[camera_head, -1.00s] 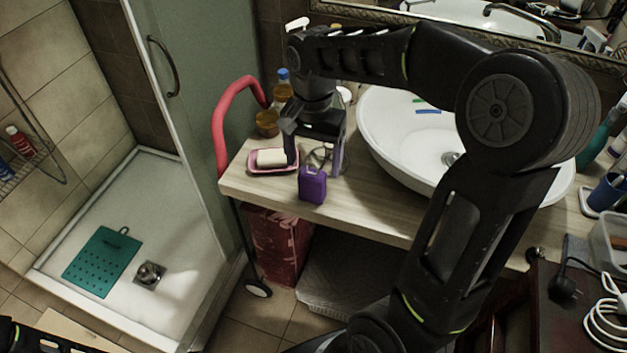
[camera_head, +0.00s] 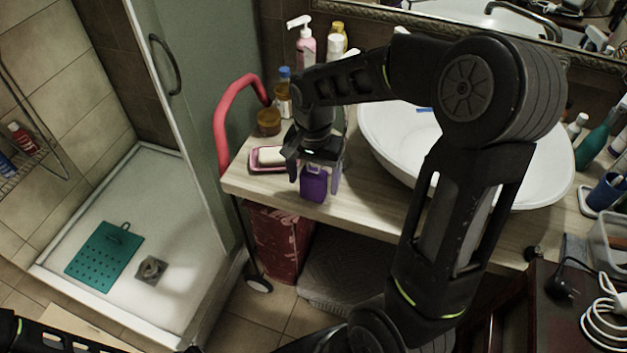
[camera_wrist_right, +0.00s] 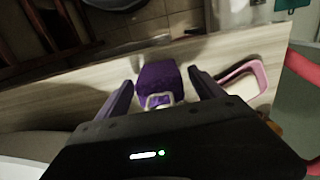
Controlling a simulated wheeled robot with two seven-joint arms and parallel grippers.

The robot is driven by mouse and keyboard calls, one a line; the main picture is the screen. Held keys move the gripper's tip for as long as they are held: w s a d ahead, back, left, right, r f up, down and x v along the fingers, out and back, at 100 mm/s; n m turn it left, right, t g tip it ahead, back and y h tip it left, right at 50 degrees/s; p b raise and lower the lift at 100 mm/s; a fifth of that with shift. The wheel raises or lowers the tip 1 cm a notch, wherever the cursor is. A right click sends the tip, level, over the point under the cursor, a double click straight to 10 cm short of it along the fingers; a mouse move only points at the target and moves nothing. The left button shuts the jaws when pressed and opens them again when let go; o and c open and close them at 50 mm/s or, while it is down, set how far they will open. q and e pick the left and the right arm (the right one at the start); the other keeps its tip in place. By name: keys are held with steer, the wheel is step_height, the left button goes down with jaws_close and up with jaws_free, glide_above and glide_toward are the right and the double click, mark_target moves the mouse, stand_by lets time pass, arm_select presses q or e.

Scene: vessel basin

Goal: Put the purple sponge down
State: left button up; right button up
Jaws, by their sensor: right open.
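The purple sponge (camera_head: 313,184) stands on the wooden counter (camera_head: 385,203) near its front edge. It also shows in the right wrist view (camera_wrist_right: 157,82), between the fingers, with bare counter on both sides of it. My right gripper (camera_head: 313,178) is open around the sponge, one finger on each side, with a visible gap in the wrist view. The back of the sponge is partly hidden by the gripper. In the head view, part of my left arm shows at the bottom left; its gripper is out of the picture.
A pink soap dish (camera_head: 256,166) with a pale soap bar is just left of the gripper. A brown jar (camera_head: 268,122) and bottles stand behind. The white basin (camera_head: 385,135) is to the right. Counter in front of the basin is clear.

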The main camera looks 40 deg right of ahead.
steer(key=shift+f, duration=0.75)
steer(key=c, duration=1.6)
steer(key=shift+o, duration=0.2)
step_height(320, 180, up, 10)
steer(key=shift+r+b, duration=0.1)
steer(key=shift+b, duration=0.4)
